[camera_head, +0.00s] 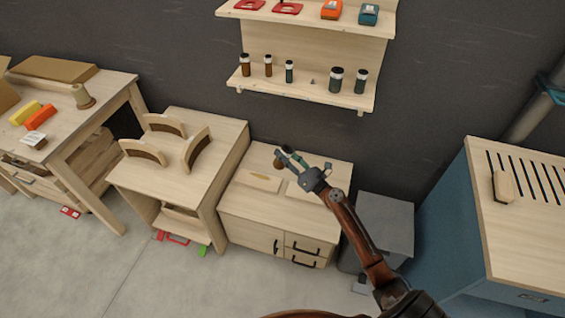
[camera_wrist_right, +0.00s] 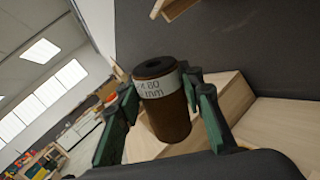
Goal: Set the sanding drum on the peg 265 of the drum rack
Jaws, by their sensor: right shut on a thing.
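The sanding drum (camera_wrist_right: 168,118) is a brown cylinder with a pale band and a dark hole in its top. The band's print looks like "80" and "mm". My right gripper (camera_wrist_right: 160,88) is shut around the drum's sides. In the head view, my right gripper (camera_head: 288,158) holds the drum above the low cabinet, below the rack shelf. The drum rack (camera_head: 300,93) is the lower wall shelf, with several drums standing in a row. A small bare peg (camera_head: 312,81) shows in the gap between them. Peg numbers are too small to read. My left gripper is out of view.
The low cabinet (camera_head: 235,204) stands below the rack. A wooden stand (camera_head: 215,135) with curved chair forms (camera_head: 196,150) is to its left. A blue cabinet with a slotted wooden top (camera_head: 525,225) is at right. An upper shelf (camera_head: 310,22) hangs above the rack. The floor at left front is mostly clear.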

